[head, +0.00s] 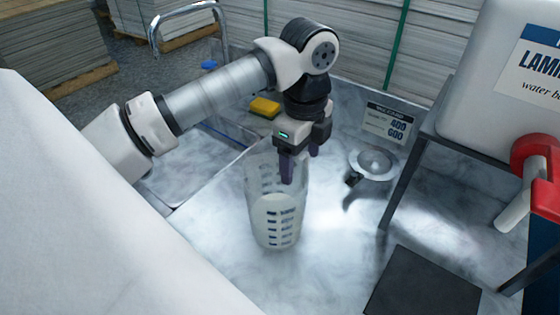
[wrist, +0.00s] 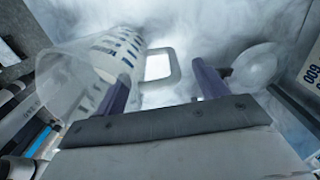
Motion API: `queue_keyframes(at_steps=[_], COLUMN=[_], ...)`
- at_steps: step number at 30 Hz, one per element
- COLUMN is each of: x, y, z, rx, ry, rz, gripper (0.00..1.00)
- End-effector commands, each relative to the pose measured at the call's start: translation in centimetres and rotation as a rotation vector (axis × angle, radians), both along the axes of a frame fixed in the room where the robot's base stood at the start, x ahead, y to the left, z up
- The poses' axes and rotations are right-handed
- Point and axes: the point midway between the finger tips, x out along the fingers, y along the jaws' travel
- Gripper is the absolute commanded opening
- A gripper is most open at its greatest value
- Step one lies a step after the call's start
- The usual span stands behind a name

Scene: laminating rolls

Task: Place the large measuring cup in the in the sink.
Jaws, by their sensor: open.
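The large measuring cup (head: 277,218) is a tall clear cup with dark printed marks, standing upright on the marble-look counter in the head view. Something pale shows inside it. In the wrist view the cup (wrist: 84,85) is on the left, and its handle (wrist: 174,66) shows between my finger lines. My gripper (head: 299,168) points down at the cup's upper right side; its purple fingers (wrist: 160,74) are apart and hold nothing. Contact with the handle cannot be told. A recessed area at left, behind my arm, seems to be the sink (head: 207,160); my arm hides part of it.
A yellow sponge (head: 265,107) lies behind my gripper. A round clear dish (head: 373,164) and a small sign (head: 388,123) stand to the right. A white tank (head: 490,85) with a red tap (head: 533,150) sits on a dark frame at right. A dark mat (head: 425,286) lies in front.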

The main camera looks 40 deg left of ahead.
Motion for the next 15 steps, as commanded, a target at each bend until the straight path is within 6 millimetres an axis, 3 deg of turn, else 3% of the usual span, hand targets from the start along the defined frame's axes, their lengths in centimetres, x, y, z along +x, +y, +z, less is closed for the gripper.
queue_keyframes(at_steps=[2,15], x=[0.00,0.00], y=[0.00,0.00], z=[0.09,0.11], rx=[0.000,0.001], ry=[0.000,0.000], rz=[0.000,0.000], gripper=[0.72,0.16])
